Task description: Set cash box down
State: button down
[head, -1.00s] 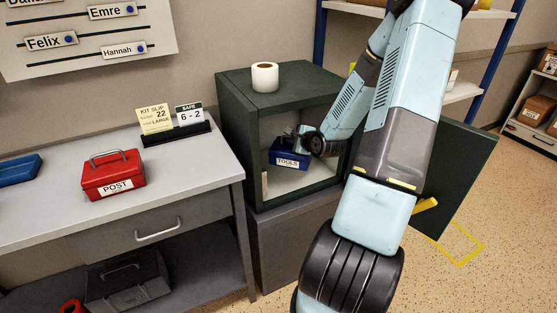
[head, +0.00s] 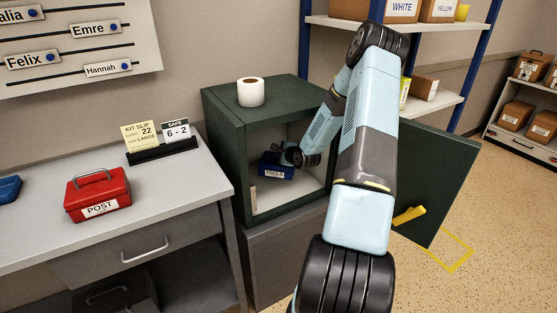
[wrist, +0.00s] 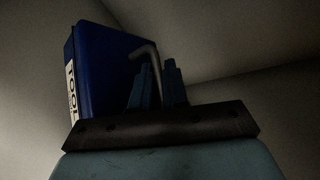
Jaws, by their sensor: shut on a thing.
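A dark blue box labelled TOOLS (head: 278,172) is inside the open green safe (head: 222,150), near its back left. In the wrist view the blue box (wrist: 98,75) shows its label at the left and a bent grey handle. My gripper (head: 293,156) reaches in through the safe's front opening. In the wrist view its fingers (wrist: 157,82) are shut on the handle. Whether the box's underside touches the safe floor I cannot tell. A red box labelled POST (head: 98,195) stands on the desk.
The safe door (head: 440,185) hangs open at the right, behind my arm. A white roll (head: 251,92) stands on top of the safe. A sign holder (head: 162,152) and another blue box (head: 8,189) are on the desk (head: 170,200).

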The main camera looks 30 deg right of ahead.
aim_at(277, 159)
jog(key=shift+w+d+f, duration=0.2)
jog(key=shift+w+f, duration=0.2)
jog(key=shift+f, duration=1.55)
jog(key=c, duration=1.1)
grip_release()
jog(key=shift+f, duration=0.1)
jog(key=shift+c, duration=0.2)
jog(key=shift+s, duration=0.15)
jog(key=v, duration=1.2)
